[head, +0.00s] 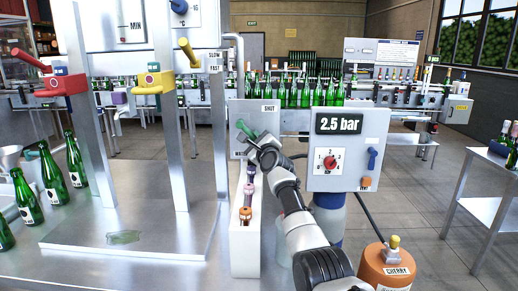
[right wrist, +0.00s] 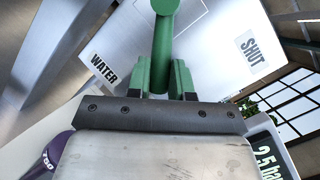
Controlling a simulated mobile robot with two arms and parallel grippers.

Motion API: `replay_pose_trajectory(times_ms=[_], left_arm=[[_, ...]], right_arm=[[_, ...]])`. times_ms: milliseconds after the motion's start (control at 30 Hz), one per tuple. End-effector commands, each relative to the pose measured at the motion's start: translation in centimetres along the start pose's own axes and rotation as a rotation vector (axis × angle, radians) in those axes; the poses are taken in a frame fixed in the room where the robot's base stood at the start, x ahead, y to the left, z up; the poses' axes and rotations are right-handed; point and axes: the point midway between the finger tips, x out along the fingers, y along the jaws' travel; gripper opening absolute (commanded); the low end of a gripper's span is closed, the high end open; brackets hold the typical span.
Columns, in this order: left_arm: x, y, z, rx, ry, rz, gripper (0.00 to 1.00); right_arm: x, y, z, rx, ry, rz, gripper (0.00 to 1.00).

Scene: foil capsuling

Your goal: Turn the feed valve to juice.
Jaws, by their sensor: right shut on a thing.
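The feed valve is a grey panel (head: 239,148) with a green handle (head: 243,128), left of the pressure box. A "SHUT" label (head: 268,108) is at its upper right. In the right wrist view the green handle (right wrist: 162,45) runs up from between the jaws. There the panel shows a "WATER" label (right wrist: 104,69) at left and a "SHUT" label (right wrist: 252,49) at right. No juice label can be read. My right gripper (head: 262,150) is shut on the green handle; its jaws (right wrist: 163,82) also show in the wrist view. My left gripper is out of view.
The pressure box (head: 346,150) reading 2.5 bar stands just right of my right arm. A white rack (head: 245,238) with small coloured-top items is below the valve.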

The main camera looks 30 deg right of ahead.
Motion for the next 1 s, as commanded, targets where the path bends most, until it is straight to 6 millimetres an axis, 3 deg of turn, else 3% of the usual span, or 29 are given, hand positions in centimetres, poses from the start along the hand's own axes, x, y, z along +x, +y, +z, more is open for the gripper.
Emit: replay_pose_trajectory(times_ms=[433,467,600,1000], left_arm=[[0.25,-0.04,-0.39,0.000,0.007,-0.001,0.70],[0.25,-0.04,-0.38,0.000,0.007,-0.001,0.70],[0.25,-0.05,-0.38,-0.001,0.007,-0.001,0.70],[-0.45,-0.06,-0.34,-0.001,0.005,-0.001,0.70]], right_arm=[[0.22,0.14,-0.01,0.006,-0.001,-0.001,0.00],[0.22,0.14,-0.01,0.006,-0.001,-0.001,0.23],[0.22,0.12,-0.01,0.006,-0.001,-0.001,0.44],[-0.03,0.00,0.13,0.006,-0.001,-0.001,0.47]])
